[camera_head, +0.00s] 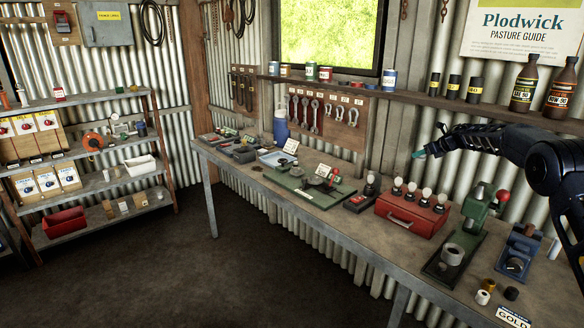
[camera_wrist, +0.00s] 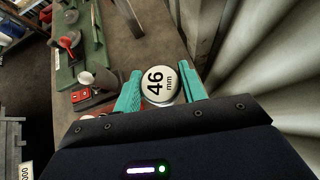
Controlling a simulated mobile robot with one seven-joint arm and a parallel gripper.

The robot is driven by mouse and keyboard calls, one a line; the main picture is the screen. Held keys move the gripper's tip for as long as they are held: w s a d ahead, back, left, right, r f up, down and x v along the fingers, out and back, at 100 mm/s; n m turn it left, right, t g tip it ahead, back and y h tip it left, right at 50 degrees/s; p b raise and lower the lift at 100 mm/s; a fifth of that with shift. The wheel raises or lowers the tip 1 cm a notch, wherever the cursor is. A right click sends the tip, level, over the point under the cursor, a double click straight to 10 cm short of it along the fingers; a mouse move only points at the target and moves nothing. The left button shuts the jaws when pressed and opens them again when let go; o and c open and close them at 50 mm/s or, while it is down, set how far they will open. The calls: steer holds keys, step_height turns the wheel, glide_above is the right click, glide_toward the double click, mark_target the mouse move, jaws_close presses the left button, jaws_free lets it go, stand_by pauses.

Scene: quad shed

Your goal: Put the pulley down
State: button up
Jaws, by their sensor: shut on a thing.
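The pulley (camera_wrist: 158,84) shows in the wrist view as a round, white-faced piece marked "46 mm". It sits between the two teal fingers of my gripper (camera_wrist: 161,90), which is shut on it. Its underside is hidden. In the head view my gripper (camera_head: 419,154) is raised above the right part of the workbench, behind and above the red box (camera_head: 388,214). The pulley cannot be made out clearly there.
The workbench (camera_head: 330,213) holds a green board (camera_head: 315,195), a green press (camera_head: 470,222) and a blue device (camera_head: 519,252). A wall shelf (camera_head: 450,100) with bottles runs behind my arm. Bare bench top lies along the front edge.

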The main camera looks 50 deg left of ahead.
steer(key=a+r, duration=0.1)
steer(key=a, duration=0.7)
steer(key=shift+s+a+t, duration=0.25)
steer(key=shift+t, duration=0.05)
steer(key=shift+s+a+r, duration=0.2)
steer(key=shift+s+a, duration=0.1)
steer(key=shift+a, duration=0.25)
step_height(320, 180, down, 20)
steer(key=shift+f, duration=0.1)
steer(key=o, duration=1.1)
